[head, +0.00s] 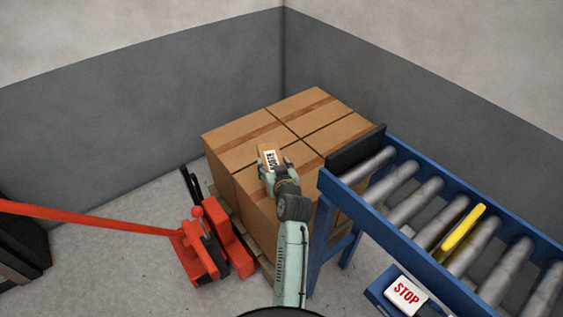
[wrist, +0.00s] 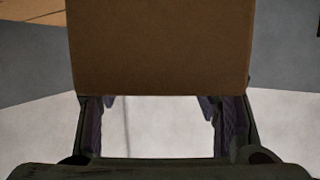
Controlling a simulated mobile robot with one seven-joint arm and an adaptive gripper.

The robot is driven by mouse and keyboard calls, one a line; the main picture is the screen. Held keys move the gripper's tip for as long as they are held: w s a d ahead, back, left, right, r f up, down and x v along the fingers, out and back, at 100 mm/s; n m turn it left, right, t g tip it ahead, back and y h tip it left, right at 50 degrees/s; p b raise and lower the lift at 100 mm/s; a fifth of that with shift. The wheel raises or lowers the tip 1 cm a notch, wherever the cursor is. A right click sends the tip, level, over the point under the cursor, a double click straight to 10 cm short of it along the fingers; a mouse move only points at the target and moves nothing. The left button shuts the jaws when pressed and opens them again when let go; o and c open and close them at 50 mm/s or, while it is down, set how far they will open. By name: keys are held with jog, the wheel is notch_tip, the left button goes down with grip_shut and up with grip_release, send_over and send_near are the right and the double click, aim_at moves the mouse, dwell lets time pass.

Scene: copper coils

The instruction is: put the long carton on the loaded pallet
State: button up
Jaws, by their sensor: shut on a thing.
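The long carton is a small brown box with a white label (head: 270,159); in the wrist view its plain brown face (wrist: 160,48) fills the upper middle. My gripper (head: 273,167) is shut on it, with one finger at each side. The loaded pallet carries several large brown taped cartons (head: 245,130) packed together, and its wooden edge (head: 265,255) shows low at the front. In the head view the held carton appears over the front part of the stack's top. I cannot tell whether it touches the top.
A blue roller conveyor (head: 430,205) with a yellow item (head: 463,232) on its rollers stands right of the stack. A white STOP sign (head: 406,293) is at its near side. A red pallet jack (head: 205,245) stands at the left front. Grey walls meet behind the stack.

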jog(key=shift+f, duration=2.95)
jog(key=shift+f, duration=0.15)
jog(key=o, duration=1.5)
